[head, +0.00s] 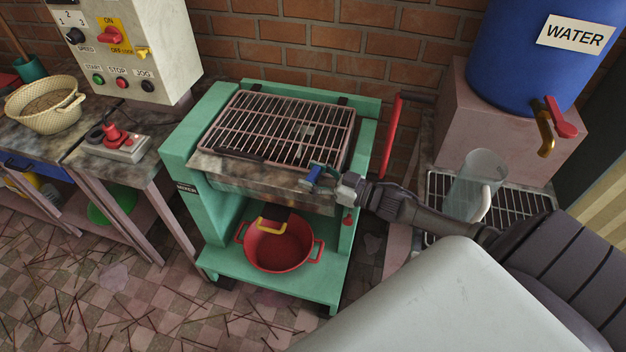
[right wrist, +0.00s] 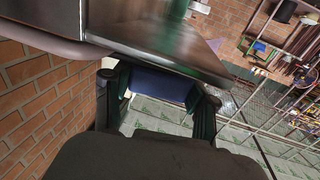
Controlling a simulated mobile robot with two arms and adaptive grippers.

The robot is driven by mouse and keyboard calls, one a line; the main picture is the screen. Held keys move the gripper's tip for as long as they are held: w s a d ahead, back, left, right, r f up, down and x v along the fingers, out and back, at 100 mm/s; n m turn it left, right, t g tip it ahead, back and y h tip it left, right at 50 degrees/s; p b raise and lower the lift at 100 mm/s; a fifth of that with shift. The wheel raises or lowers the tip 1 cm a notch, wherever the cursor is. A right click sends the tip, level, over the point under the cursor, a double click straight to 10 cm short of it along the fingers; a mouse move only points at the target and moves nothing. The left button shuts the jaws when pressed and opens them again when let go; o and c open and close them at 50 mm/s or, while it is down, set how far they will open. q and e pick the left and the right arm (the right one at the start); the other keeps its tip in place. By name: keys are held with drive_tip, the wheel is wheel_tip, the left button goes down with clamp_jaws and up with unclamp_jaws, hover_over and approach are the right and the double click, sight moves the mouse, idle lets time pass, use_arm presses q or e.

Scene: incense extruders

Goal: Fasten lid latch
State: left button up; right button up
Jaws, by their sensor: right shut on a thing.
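The green mixer (head: 190,202) stands against the brick wall with its metal grid lid (head: 268,128) lying flat over the top. A blue latch (head: 315,173) sits at the front right corner of the mixer's trough. My right gripper (head: 332,181) reaches in from the right and is shut on the latch. In the right wrist view the blue latch (right wrist: 158,84) lies between the two dark fingers, below the metal trough edge (right wrist: 150,45). The fingers hide its ends, so I cannot tell whether it is engaged. My left gripper is out of view.
A red lever (head: 391,138) stands right of the mixer. A red pot (head: 278,250) sits on its lower shelf. A blue water barrel (head: 515,75) and a clear jug (head: 474,182) are at right. A control box (head: 140,45) and a basket (head: 45,105) are at left.

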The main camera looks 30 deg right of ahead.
sight(313, 173)
drive_tip(key=shift+n+g+y+b, duration=1)
drive_tip(key=shift+y+b, duration=0.1)
drive_tip(key=shift+y, duration=0.3)
drive_tip(key=shift+r, duration=0.1)
drive_tip(key=o, duration=1.2)
drive_tip(key=shift+c, duration=0.2)
wheel_tip(313, 173, up, 10)
drive_tip(key=shift+f, duration=0.1)
